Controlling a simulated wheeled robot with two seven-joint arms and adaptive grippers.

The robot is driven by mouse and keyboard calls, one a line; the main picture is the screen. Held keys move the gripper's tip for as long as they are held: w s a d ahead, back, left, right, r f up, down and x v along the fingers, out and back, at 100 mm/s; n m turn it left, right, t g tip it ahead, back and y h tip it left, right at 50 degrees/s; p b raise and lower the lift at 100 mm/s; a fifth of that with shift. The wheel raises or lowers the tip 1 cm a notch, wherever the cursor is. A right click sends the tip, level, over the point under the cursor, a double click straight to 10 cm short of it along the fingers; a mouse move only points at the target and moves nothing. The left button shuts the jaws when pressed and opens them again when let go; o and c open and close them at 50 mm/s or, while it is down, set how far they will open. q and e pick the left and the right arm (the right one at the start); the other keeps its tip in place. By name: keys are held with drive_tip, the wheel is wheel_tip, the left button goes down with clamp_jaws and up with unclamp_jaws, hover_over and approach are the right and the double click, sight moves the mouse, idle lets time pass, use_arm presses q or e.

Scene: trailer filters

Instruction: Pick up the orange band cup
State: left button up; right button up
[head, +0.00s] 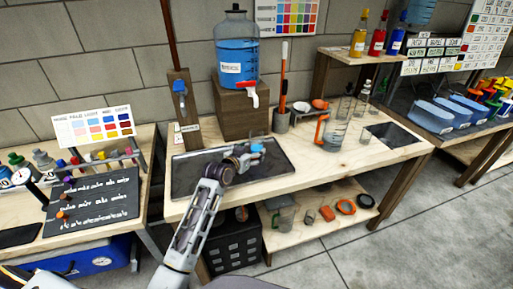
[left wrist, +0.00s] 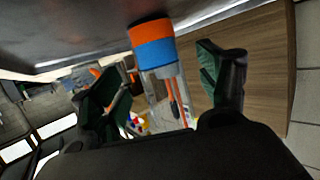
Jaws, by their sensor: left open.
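In the left wrist view, a cup (left wrist: 152,46) with an orange band and a blue band lies between the spread fingers of my left gripper (left wrist: 163,68). The fingers stand to either side of it; I cannot see contact. In the head view, my left gripper (head: 243,158) is low over the dark tray (head: 188,180), with the blue part of the cup (head: 257,148) showing just beyond it. The cup's orange band is hard to make out there, partly hidden by the gripper. My right gripper is not in view.
A blue water jug (head: 238,55) on a wooden block (head: 240,108) stands behind the tray. A holder with a long orange-handled tool (head: 284,85) is to its right. A jug with an orange handle (head: 333,132) and clear glassware stand further right on the table.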

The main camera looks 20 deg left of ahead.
sight(254, 150)
use_arm(q)
drive_tip(key=shift+x, duration=1)
drive_tip(key=shift+b+x, duration=0.35)
drive_tip(key=shift+x, duration=1.15)
drive_tip(key=c, duration=1.3)
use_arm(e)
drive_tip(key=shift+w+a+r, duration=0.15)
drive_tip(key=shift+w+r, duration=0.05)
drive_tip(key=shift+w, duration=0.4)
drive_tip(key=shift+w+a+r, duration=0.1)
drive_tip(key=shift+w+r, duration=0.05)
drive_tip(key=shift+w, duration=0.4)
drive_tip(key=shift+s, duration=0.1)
